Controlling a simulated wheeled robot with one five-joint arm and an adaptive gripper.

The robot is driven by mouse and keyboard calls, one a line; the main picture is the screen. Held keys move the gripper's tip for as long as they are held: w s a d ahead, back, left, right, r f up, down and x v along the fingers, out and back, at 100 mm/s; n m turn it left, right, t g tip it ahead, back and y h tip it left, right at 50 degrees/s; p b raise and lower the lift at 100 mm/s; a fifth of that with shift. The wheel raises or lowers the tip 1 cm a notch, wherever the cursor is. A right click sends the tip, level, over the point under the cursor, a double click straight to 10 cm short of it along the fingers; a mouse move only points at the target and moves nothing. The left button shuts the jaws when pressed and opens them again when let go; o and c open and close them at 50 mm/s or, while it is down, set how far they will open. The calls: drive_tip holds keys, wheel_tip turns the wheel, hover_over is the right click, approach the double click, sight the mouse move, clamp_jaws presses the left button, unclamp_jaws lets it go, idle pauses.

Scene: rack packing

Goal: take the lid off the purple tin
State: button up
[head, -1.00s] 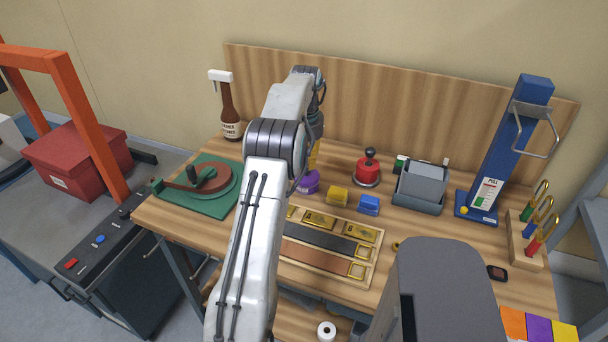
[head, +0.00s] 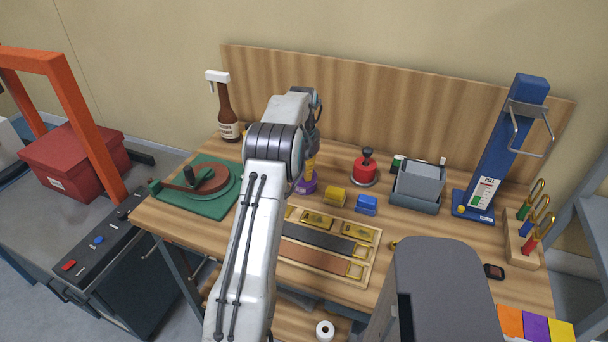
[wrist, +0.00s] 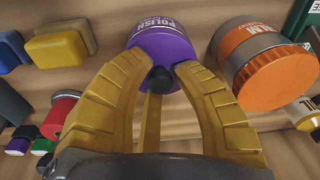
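The purple tin (head: 307,186) stands on the bench below my gripper, beside the yellow block. In the wrist view the tin (wrist: 163,42) shows its "POLISH" label and a purple lid with a black knob (wrist: 160,80). My gripper (head: 310,170) points down at it. In the wrist view its yellow fingers (wrist: 160,72) are spread, with their tips at the lid on either side of the knob. Whether the tips touch it cannot be told. The lid is on the tin.
An orange-lidded tin (wrist: 275,75) stands close beside the purple tin. A bottle (head: 228,115) and green turntable (head: 205,190) are left.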

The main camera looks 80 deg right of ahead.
clamp_jaws()
drive_tip(key=shift+r, duration=0.1)
